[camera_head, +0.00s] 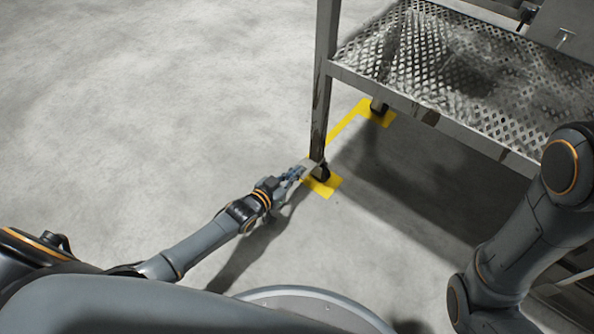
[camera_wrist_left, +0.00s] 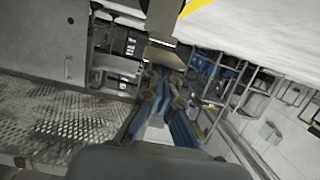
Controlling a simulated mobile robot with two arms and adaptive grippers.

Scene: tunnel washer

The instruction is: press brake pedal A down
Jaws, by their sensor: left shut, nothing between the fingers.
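The cart's near-left leg (camera_head: 322,110) ends in a dark caster (camera_head: 324,173) on a yellow floor mark. A small pale plate at this caster, which looks like brake pedal A (camera_head: 309,164), sticks out to the left. My left gripper (camera_head: 299,171) is shut and empty, with its fingertips right at the plate. In the left wrist view the plate (camera_wrist_left: 166,55) lies just beyond the gripper's tips (camera_wrist_left: 164,77). I cannot tell whether they touch, or whether the pedal is up or down. My right gripper is out of view.
The cart's perforated metal shelf (camera_head: 440,55) overhangs the floor on the right. Another caster (camera_head: 379,106) stands farther back on a second yellow mark (camera_head: 388,118). My right arm is at the right edge. The floor to the left is clear.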

